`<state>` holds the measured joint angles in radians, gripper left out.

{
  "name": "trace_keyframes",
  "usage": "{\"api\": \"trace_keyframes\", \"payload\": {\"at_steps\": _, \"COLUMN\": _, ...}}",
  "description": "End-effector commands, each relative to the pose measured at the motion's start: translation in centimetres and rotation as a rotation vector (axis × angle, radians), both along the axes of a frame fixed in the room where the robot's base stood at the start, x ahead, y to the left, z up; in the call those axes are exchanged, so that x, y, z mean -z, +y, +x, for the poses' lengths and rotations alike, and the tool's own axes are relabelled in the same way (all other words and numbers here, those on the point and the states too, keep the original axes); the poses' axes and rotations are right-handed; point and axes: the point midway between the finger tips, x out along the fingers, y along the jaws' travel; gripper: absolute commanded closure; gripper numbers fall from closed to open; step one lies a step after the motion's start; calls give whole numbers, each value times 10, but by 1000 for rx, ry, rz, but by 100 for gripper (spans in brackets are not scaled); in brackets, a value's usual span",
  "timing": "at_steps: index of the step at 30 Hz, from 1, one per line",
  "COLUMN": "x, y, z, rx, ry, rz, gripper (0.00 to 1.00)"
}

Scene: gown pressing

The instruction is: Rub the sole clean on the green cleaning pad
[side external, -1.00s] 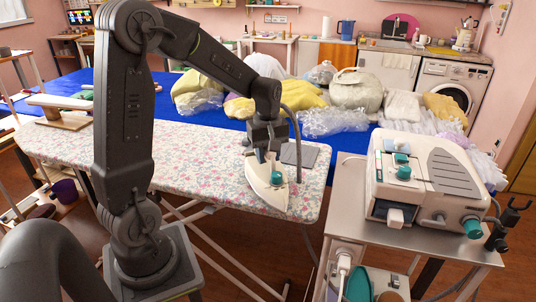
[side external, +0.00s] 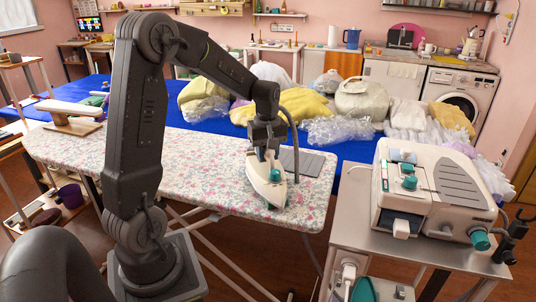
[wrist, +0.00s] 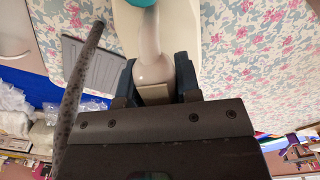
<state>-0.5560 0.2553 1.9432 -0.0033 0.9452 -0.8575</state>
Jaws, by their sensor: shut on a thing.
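The steam iron (side external: 264,180), cream with teal parts, is over the right end of the floral ironing board. My gripper (side external: 266,148) is shut on the iron's handle from above. In the wrist view, my gripper (wrist: 156,84) has one finger on each side of the pale handle (wrist: 155,55). The iron's sole faces down and is hidden; I cannot tell whether it touches the cover. A small green patch (side external: 271,206) shows at the iron's tip; I cannot tell whether it is the green cleaning pad.
A grey ribbed mat (side external: 300,161) lies on the ironing board (side external: 190,165) behind the iron. A steam station (side external: 440,190) stands on a metal cart at right. Bagged laundry (side external: 305,105) lies on the blue table behind.

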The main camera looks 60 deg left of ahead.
Motion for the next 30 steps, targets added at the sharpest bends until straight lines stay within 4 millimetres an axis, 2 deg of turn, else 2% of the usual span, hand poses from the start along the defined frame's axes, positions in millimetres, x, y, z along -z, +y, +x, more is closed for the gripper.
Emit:
{"api": "trace_keyframes", "payload": {"at_steps": 15, "x": 0, "y": 44, "z": 6, "rx": 0, "ry": 2, "rz": 2, "gripper": 100}}
{"api": "trace_keyframes", "payload": {"at_steps": 26, "x": -2, "y": 45, "z": 7, "rx": 0, "ry": 0, "rz": 2, "gripper": 100}}
{"api": "trace_keyframes", "payload": {"at_steps": 30, "x": -2, "y": 39, "z": 6, "rx": 2, "ry": -1, "rz": 2, "gripper": 100}}
